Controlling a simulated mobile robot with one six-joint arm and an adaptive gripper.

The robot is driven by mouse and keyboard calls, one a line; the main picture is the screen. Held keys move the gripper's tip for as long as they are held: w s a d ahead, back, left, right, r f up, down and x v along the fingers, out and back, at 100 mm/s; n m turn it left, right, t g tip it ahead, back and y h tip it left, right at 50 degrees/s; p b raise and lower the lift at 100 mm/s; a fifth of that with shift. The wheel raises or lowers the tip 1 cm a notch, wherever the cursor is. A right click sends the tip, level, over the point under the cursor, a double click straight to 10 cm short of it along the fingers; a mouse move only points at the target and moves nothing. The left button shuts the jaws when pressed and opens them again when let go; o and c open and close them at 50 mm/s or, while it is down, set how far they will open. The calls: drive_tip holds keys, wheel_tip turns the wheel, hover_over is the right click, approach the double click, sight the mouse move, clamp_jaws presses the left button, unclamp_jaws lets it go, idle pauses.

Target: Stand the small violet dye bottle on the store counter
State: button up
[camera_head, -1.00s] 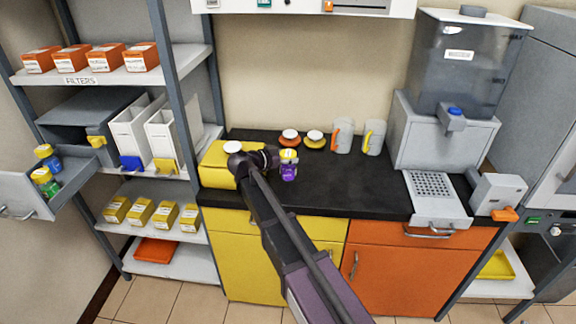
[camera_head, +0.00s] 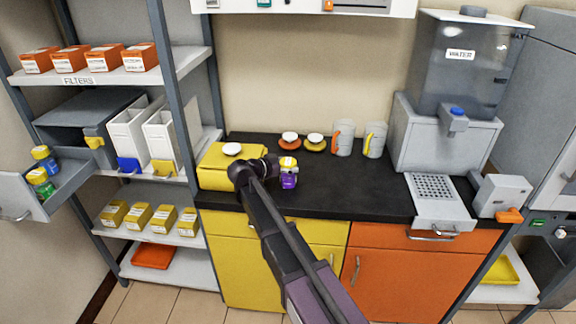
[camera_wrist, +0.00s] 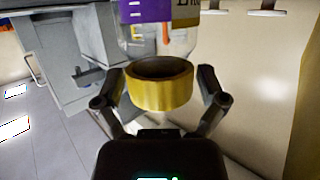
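The small violet dye bottle (camera_head: 289,181), with a yellow cap, is upright over the black counter (camera_head: 335,188), left of its middle. I cannot tell whether its base touches the top. My gripper (camera_head: 274,166) reaches it from the left at cap height. In the wrist view, the yellow cap (camera_wrist: 160,92) lies between my two fingers (camera_wrist: 161,75), which are close on both sides. The clear body and violet label (camera_wrist: 146,10) show beyond the cap. The fingers look shut on the bottle; the exact contact is hard to see.
A yellow box (camera_head: 213,177) with a white-topped piece on it stands left of the bottle. A water dispenser (camera_head: 447,138) stands right. The counter right of the bottle is clear. An open drawer (camera_head: 30,197) holds bottles.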

drive_tip(key=shift+r, duration=0.1)
idle(0.4)
drive_tip(key=shift+r, duration=0.15)
drive_tip(key=p+v, duration=0.3)
drive_tip(key=v, duration=0.9)
drive_tip(key=shift+p, duration=0.4)
